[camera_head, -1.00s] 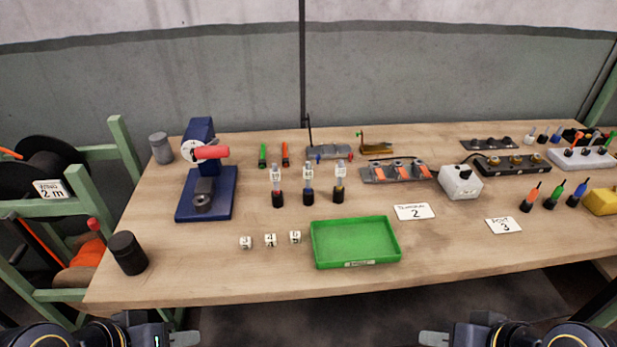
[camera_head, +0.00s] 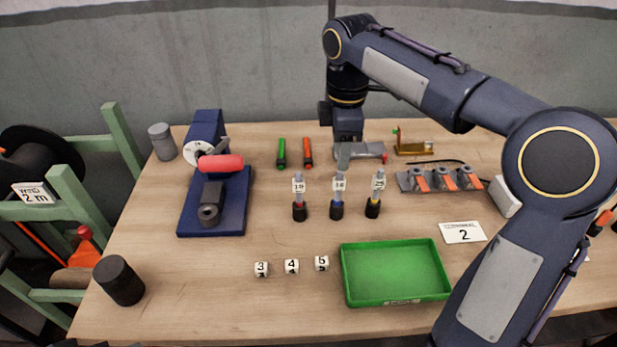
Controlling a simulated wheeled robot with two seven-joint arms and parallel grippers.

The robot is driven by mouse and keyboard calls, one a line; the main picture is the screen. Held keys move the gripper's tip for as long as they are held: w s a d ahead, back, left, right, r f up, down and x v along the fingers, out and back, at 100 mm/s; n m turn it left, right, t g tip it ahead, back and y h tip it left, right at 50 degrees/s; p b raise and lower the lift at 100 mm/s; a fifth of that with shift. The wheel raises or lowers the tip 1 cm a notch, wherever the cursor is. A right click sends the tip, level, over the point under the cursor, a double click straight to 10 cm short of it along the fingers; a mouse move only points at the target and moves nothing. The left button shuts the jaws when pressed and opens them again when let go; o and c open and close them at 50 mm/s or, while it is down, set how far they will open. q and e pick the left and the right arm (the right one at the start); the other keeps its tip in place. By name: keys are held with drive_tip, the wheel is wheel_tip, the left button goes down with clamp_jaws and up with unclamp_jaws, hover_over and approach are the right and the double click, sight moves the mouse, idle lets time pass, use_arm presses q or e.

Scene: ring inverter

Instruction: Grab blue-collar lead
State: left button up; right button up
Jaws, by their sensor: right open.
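The blue-collar lead (camera_head: 337,203) stands upright in a black base on the table, with a small white number tag on it. It is the middle one of three similar leads. The red-collar lead (camera_head: 299,206) is to its left and the yellow-collar lead (camera_head: 374,202) to its right. My right gripper (camera_head: 343,160) points down just above the top of the blue-collar lead, open. Its fingers overlap in this view, and I cannot tell whether they touch the lead. My left gripper does not show; only dark parts of my arm show at the bottom left edge.
A green tray (camera_head: 394,299) and white number cubes (camera_head: 291,266) lie in front. A blue press (camera_head: 206,200) with a red handle stands left. A grey clip strip (camera_head: 440,179) is to the right. Green and orange pens (camera_head: 281,152) lie behind the leads. My right arm hides the table's right side.

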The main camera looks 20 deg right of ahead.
sight(340, 179)
drive_tip(key=shift+w+a+f, duration=0.1)
drive_tip(key=shift+w+f, duration=0.15)
drive_tip(key=shift+f, duration=0.05)
drive_tip(key=f, duration=0.4)
drive_tip(key=f+b, duration=0.1)
drive_tip(key=f, duration=0.2)
drive_tip(key=shift+s, duration=0.3)
clamp_jaws()
